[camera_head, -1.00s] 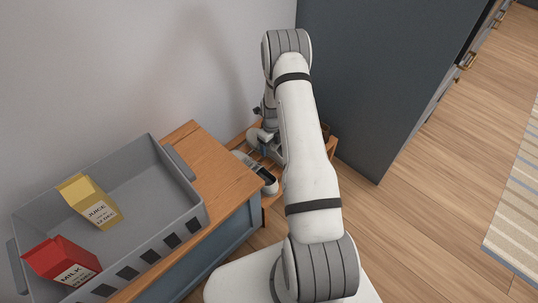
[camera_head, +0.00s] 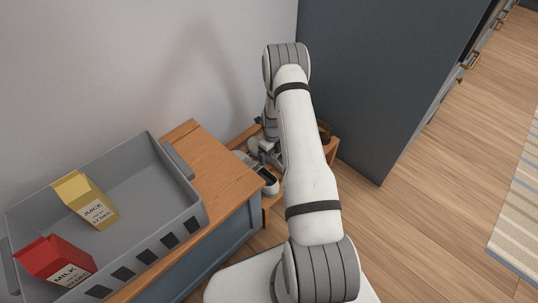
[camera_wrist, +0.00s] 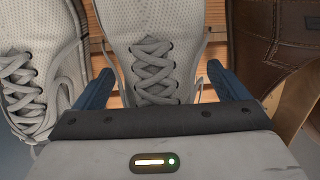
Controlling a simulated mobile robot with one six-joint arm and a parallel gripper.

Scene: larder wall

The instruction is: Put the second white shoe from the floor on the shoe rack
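In the wrist view, a white shoe (camera_wrist: 152,62) with grey laces lies between the two blue fingers of my gripper (camera_wrist: 160,82).
A brown shoe (camera_wrist: 270,40) is close by on the right of the held shoe. A wooden-topped cabinet (camera_head: 225,180) with a grey crate (camera_head: 140,155) stands left of the rack. A dark tall panel (camera_head: 385,90) stands at right.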

